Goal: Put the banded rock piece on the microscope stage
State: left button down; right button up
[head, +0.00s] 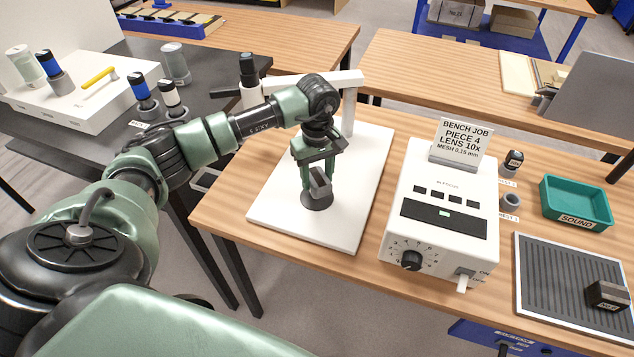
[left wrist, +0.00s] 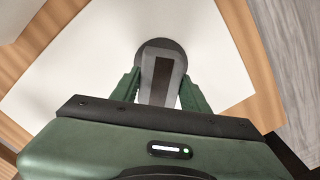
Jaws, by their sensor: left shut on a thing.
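My left gripper (head: 319,178) is shut on the banded rock piece (head: 321,187), a grey block. In the left wrist view the banded rock piece (left wrist: 158,92) shows a dark stripe along its middle, with a green finger on each side. The piece is over the round dark microscope stage (head: 316,202), which stands on the microscope's white base (head: 283,210). The stage (left wrist: 151,45) also shows behind the piece in the left wrist view. I cannot tell whether the piece touches the stage. My right gripper is not in view.
The microscope's white arm (head: 347,108) rises close behind my gripper. A white control box (head: 437,238) with a bench job sign (head: 463,137) stands to the right. Farther right are a green tray (head: 577,202) and a ribbed mat (head: 556,275) with a dark block (head: 607,295).

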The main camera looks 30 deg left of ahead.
aim_at(317, 186)
pick_arm(q)
notch_tip(317, 186, down, 3)
jog(key=shift+r+p, duration=0.2)
jog(key=shift+p, duration=0.15)
jog(key=shift+f, duration=0.5)
jog(key=c, duration=1.1)
grip_release()
jog(key=shift+f, duration=0.15)
jog(key=shift+c, duration=0.2)
jog(key=o, duration=0.4)
